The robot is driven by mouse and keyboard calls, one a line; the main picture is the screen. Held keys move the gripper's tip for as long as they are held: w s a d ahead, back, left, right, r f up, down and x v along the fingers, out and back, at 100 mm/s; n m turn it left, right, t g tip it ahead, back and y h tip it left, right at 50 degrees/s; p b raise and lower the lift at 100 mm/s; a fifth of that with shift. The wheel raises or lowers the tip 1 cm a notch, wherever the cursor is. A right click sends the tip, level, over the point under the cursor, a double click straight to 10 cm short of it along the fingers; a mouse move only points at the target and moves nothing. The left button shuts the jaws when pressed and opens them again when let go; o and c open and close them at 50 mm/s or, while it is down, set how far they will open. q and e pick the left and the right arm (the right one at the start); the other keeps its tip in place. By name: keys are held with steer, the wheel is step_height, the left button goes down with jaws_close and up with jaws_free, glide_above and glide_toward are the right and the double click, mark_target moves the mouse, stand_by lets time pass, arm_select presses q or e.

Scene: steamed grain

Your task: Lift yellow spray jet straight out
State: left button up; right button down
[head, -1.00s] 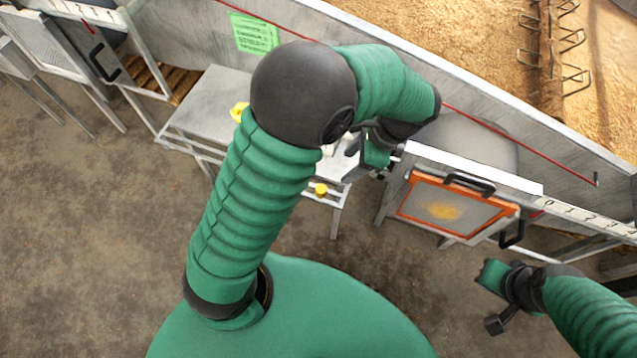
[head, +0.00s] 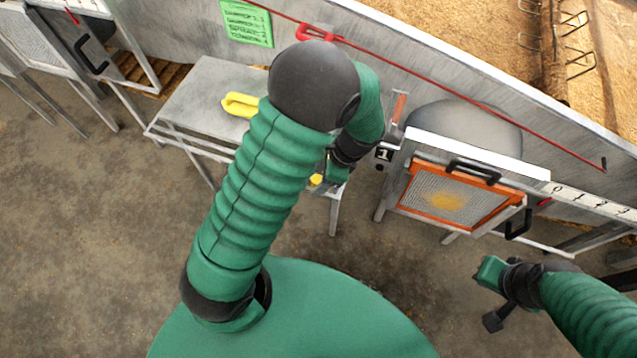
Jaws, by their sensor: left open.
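A small yellow piece (head: 316,180), which looks like the spray jet, shows at the front edge of the grey metal table (head: 205,98). It is small and partly covered by my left arm, so I cannot tell its shape or how it is seated. My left gripper (head: 336,172) points down just right of it, open, mostly hidden behind my own wrist. I cannot tell whether it touches the yellow piece. My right gripper (head: 489,276) hangs at the lower right over the floor, away from the table; its fingers are unclear.
A yellow loop (head: 239,105) lies on the table. Right of it stands an orange-framed mesh box (head: 459,203) with black handles, and a grey rounded drum (head: 465,125) behind. A red rod (head: 440,82) runs along the back wall. The floor in front is open.

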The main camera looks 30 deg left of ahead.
mark_target(319, 179)
arm_select(q)
steer(key=shift+a, duration=0.3)
steer(key=c, duration=0.4)
steer(key=shift+c, duration=1.1)
steer(key=shift+d, duration=0.25)
jaws_close()
arm_select(e)
steer(key=shift+a+r, duration=0.1)
arm_select(q)
steer(key=shift+r, duration=0.15)
